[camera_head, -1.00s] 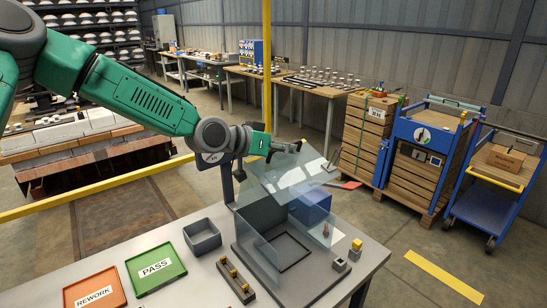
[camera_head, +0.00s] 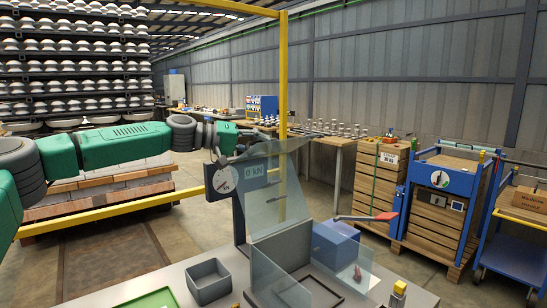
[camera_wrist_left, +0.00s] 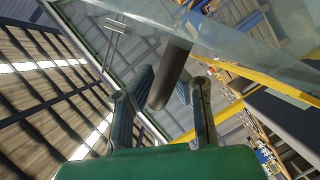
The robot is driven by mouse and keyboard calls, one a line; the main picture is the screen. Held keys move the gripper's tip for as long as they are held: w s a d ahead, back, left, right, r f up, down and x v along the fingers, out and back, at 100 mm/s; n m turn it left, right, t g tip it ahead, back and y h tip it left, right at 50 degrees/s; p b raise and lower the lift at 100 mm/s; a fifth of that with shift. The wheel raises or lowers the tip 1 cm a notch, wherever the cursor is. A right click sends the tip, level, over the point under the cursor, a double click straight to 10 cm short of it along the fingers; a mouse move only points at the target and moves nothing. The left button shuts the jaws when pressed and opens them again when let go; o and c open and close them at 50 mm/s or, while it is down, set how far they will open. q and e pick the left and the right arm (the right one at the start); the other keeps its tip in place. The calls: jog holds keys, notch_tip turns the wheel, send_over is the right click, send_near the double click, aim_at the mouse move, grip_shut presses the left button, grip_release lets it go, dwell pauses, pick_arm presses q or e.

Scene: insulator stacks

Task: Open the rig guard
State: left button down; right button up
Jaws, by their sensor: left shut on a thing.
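The rig guard is a clear panel (camera_head: 280,190). In the head view it stands raised, steeply tilted above the rig's grey base and lower clear walls (camera_head: 275,278). My left gripper (camera_head: 262,134) is at the guard's top edge. In the left wrist view, my left gripper (camera_wrist_left: 168,88) is shut on a dark round handle (camera_wrist_left: 172,72) between its fingers, and the clear panel (camera_wrist_left: 235,45) runs across the top. The finger contact is partly hidden in the head view.
A gauge reading in kN (camera_head: 225,178) stands on a dark post behind the guard. A grey bin (camera_head: 209,282) and green tray (camera_head: 150,302) are on the left. A yellow post (camera_head: 283,75) rises behind.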

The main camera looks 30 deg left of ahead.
pick_arm(q)
jog(key=shift+w+a+n+b, duration=0.2)
jog(key=shift+a+n+b, duration=0.05)
jog(key=shift+a, duration=0.2)
jog(key=shift+w+a+n+b, duration=0.2)
jog(key=shift+a+n+b, duration=0.05)
jog(key=shift+a, duration=0.2)
jog(key=c, duration=1.6)
grip_release()
jog(key=shift+w+a+f, duration=0.1)
jog(key=shift+f, duration=0.2)
